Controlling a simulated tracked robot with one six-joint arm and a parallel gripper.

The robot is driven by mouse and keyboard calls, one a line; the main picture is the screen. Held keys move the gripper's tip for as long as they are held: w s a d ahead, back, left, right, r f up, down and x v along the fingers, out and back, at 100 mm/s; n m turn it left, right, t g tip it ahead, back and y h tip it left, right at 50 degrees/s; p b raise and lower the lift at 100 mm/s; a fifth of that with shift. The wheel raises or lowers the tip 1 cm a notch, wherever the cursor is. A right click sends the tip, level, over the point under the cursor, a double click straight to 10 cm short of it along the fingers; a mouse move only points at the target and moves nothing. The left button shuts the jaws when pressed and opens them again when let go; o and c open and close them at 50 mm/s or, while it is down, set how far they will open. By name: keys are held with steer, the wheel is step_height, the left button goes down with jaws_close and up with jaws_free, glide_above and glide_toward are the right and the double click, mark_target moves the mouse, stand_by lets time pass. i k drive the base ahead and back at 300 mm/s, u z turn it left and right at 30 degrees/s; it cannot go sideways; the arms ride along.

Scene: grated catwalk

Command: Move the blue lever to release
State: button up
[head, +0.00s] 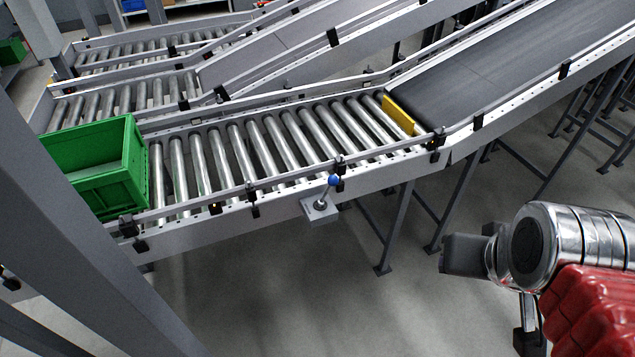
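The blue lever (334,181) is a short metal stick with a blue ball knob. It rises from a small grey box (321,209) on the near side rail of the roller conveyor, and leans slightly right. My arm comes in from the lower right, with a red link and a silver joint. What looks like my gripper (527,341) is a dark shape below that joint at the bottom edge. It is well to the right of the lever and apart from it. Its fingers are too unclear to show whether they are open or shut.
A green crate (91,172) sits at the left end of the rollers (247,150). A yellow plate (398,115) stands between the rollers and the dark belt (480,72). Grey support legs (398,225) stand below. A thick grey post (75,240) crosses the left foreground. Floor in front is clear.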

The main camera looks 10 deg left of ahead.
mark_target(332, 180)
steer(key=z, duration=0.05)
steer(key=i, duration=0.8)
steer(key=u, duration=2.35)
